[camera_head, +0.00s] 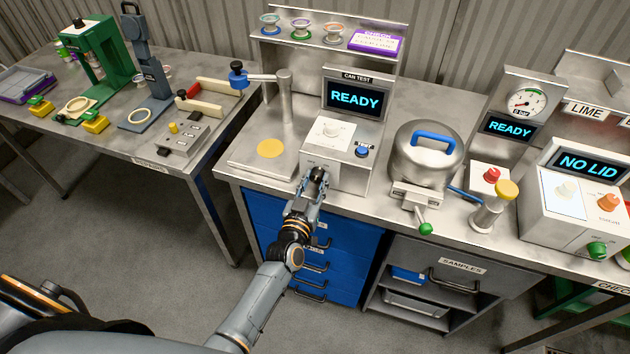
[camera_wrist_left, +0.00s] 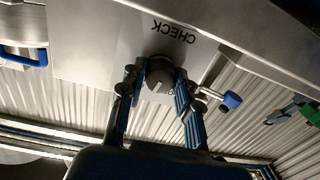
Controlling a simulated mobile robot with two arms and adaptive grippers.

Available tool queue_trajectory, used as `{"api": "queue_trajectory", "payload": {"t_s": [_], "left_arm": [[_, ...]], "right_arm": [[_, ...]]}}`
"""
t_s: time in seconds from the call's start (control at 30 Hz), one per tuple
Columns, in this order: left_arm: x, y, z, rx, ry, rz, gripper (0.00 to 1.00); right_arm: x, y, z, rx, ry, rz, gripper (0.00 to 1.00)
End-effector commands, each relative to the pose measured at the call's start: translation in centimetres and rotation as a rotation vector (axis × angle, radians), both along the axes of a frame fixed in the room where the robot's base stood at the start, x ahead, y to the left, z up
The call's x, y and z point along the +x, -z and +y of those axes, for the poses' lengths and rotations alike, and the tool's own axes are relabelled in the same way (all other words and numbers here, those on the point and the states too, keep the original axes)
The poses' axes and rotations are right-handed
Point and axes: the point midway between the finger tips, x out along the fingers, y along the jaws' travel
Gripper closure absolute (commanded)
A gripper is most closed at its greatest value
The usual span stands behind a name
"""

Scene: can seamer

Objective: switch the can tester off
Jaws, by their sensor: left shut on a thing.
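The can tester (camera_head: 345,165) is a steel box with a white dial on its sloped top, a blue button (camera_head: 362,151) and a sign reading CAN TEST. Its screen (camera_head: 354,98) shows READY in blue. My left gripper (camera_head: 318,174) is at the lower left of the tester's front. My right gripper is not in view.
A round steel vessel with a blue handle (camera_head: 433,138) stands right of the tester. A post with a blue-knobbed lever (camera_head: 238,77) and a plate with a yellow disc (camera_head: 270,148) are at its left. Blue drawers (camera_head: 340,262) are below. The floor in front is clear.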

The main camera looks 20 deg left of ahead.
Motion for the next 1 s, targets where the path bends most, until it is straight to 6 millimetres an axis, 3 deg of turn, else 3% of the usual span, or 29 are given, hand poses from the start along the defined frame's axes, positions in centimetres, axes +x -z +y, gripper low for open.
{"api": "queue_trajectory", "payload": {"t_s": [0.6, 1.0], "left_arm": [[-0.01, -0.04, -0.03, -0.535, 0.000, 0.017, 0.99], [-0.01, -0.06, -0.04, -0.694, 0.001, 0.024, 0.99]], "right_arm": [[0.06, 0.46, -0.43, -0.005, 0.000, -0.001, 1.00], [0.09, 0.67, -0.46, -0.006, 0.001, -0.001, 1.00]]}}
